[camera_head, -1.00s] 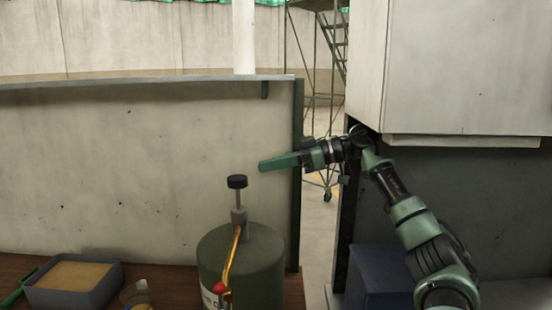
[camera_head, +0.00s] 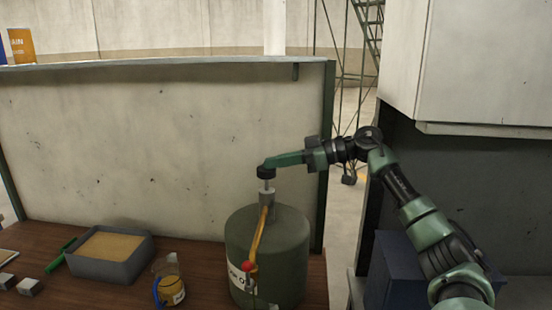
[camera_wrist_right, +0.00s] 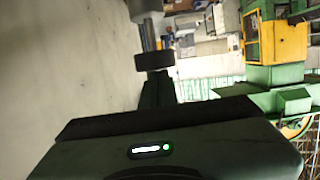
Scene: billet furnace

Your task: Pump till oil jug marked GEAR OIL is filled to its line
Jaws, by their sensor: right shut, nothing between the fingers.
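A green drum (camera_head: 282,250) with a partly visible white label stands on the brown bench. Its pump has a black knob (camera_head: 266,172) on a short rod, and a brass spout (camera_head: 258,237) with a red ball at its lower part. My right gripper (camera_head: 269,163) is shut and empty, its fingertips at the top of the knob, seemingly touching it. The right wrist view shows the knob (camera_wrist_right: 154,61) just beyond the fingers. A clear jug (camera_head: 171,284) with a blue handle and yellowish oil low inside stands left of the drum; its label and line are unreadable. My left gripper is out of view.
A grey tray of sand-coloured material (camera_head: 112,257) sits on the bench left of the jug, with a green-handled tool (camera_head: 60,256) beside it. A pale panel (camera_head: 150,140) stands behind. A dark blue box (camera_head: 395,270) is at right, below my right arm.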

